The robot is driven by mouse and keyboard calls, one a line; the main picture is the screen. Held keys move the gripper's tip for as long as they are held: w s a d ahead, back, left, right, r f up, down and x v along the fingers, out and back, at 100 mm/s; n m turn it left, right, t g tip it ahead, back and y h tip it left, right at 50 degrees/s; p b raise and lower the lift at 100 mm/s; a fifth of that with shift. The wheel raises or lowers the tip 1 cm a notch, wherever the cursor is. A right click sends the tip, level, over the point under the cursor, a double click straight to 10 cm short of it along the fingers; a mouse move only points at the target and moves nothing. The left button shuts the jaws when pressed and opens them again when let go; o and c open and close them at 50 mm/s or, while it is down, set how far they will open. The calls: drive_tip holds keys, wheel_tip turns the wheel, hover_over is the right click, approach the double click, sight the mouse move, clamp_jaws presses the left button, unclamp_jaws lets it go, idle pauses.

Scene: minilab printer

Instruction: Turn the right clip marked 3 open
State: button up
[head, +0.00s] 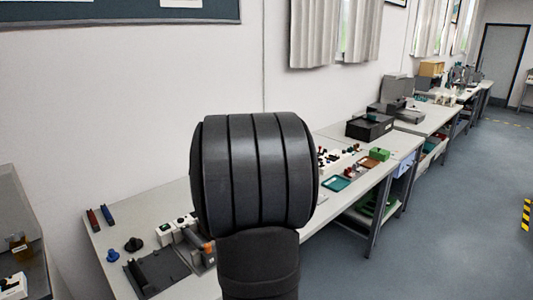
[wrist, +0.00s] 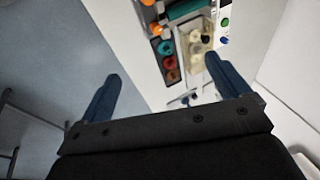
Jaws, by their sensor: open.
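My gripper (wrist: 163,66) shows in the wrist view with its two blue fingers spread wide and nothing between them. It is above the edge of a bench, with the left finger over the floor and the right finger over bench items. I cannot make out the right clip marked 3 or read any number in either view. A dark flat device (head: 158,272) with a grey and orange part at its right lies on the near bench in the head view. My own arm hides the middle of that bench.
The white bench (head: 325,222) runs along the wall, holding a teal tray (head: 336,184), a green box (head: 379,154) and a black box (head: 369,127). In the wrist view, a dark tray (wrist: 167,62) holds orange and teal round parts beside a beige holder (wrist: 196,42).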

drive_tip(key=s+f+g+y, duration=0.1)
drive_tip(key=f, duration=0.2)
drive_tip(key=s+d+f+m+g, duration=0.1)
drive_tip(key=f, duration=0.2)
drive_tip(key=s+f+m+g+y, duration=0.1)
drive_tip(key=f, duration=0.2)
drive_tip(key=shift+s+d+y, duration=0.15)
drive_tip(key=shift+d+y, duration=0.15)
drive_tip(key=c, duration=1)
drive_tip(key=s+f+m+g+y, duration=0.1)
drive_tip(key=s+f+m+y, duration=0.25)
drive_tip(key=f+y, duration=0.35)
drive_tip(key=shift+c, duration=0.2)
drive_tip(key=w+d+f+m+t+y, duration=0.2)
drive_tip(key=w+d+m+t+y, duration=0.2)
drive_tip(key=d+m+t, duration=0.65)
drive_tip(key=x, duration=1.1)
drive_tip(key=f+x, duration=0.1)
drive_tip(key=x, duration=0.4)
drive_tip(key=shift+w+a+r, duration=0.1)
drive_tip(key=shift+w+a, duration=0.15)
drive_tip(key=shift+a, duration=0.05)
clamp_jaws()
